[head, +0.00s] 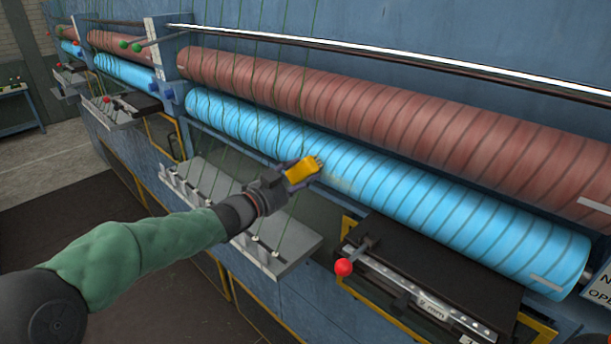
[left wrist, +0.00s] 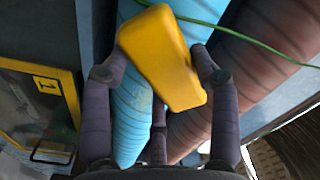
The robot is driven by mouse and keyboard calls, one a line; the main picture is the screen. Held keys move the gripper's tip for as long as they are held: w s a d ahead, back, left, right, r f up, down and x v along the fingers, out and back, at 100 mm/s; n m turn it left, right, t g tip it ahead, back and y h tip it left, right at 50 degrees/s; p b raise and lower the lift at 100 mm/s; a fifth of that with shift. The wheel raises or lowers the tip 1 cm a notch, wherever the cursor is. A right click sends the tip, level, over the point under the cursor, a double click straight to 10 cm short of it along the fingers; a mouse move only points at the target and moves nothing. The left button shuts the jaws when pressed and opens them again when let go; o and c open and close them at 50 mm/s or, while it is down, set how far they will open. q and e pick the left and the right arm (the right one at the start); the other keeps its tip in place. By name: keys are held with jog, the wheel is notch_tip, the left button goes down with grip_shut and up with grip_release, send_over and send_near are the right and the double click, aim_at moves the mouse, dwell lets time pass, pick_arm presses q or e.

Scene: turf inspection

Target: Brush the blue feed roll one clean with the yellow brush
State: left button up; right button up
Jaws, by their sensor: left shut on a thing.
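The blue feed roll (head: 400,200) is a long bright blue cylinder with dark spiral grooves, running from upper left to lower right in the head view. It also shows behind the brush in the left wrist view (left wrist: 131,110). My left gripper (head: 284,182) is shut on the yellow brush (head: 302,169), with its bristle end toward the roll's face. Whether the bristles touch the roll is unclear. A faint yellowish patch (head: 343,185) lies on the roll just right of the brush. In the left wrist view, the yellow brush (left wrist: 163,58) sits tilted between the fingers. My right gripper is not in view.
A reddish-brown roll (head: 400,122) runs just above the blue one. Thin green yarns hang over the rolls. A grey shelf (head: 215,190) and a black table with a red-knobbed lever (head: 343,267) stick out below the roll. More rolls stand at upper left.

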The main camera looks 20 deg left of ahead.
pick_arm(q)
jog(key=shift+w+a, duration=0.15)
jog(key=shift+a, duration=0.2)
jog(key=shift+s+d+f+b, duration=0.2)
jog(key=shift+d+b, duration=0.45)
jog(key=shift+b, duration=0.1)
jog(key=d+b, duration=0.1)
jog(key=s+d+b, duration=0.1)
jog(key=d, duration=0.1)
jog(key=shift+s+d+r+b, duration=0.1)
jog(key=shift+s+d+b, duration=0.15)
jog(key=shift+d, duration=0.2)
jog(key=shift+s+d+b, duration=0.15)
jog(key=shift+d+b, duration=0.15)
jog(key=shift+d, duration=0.1)
jog(key=shift+s+d+b, duration=0.2)
jog(key=shift+d+b, duration=0.35)
jog(key=shift+b, duration=0.05)
jog(key=shift+s+d+b, duration=0.2)
jog(key=shift+d+b, duration=0.2)
jog(key=shift+d, duration=0.05)
jog(key=shift+s+d+b, duration=0.2)
jog(key=shift+d+b, duration=0.2)
jog(key=shift+d, duration=0.05)
jog(key=shift+s+d+b, duration=0.25)
jog(key=shift+d+b, duration=0.5)
jog(key=shift+b, duration=0.3)
jog(key=shift+s+d+b, duration=0.2)
jog(key=shift+d+b, duration=0.5)
jog(key=shift+b, duration=0.3)
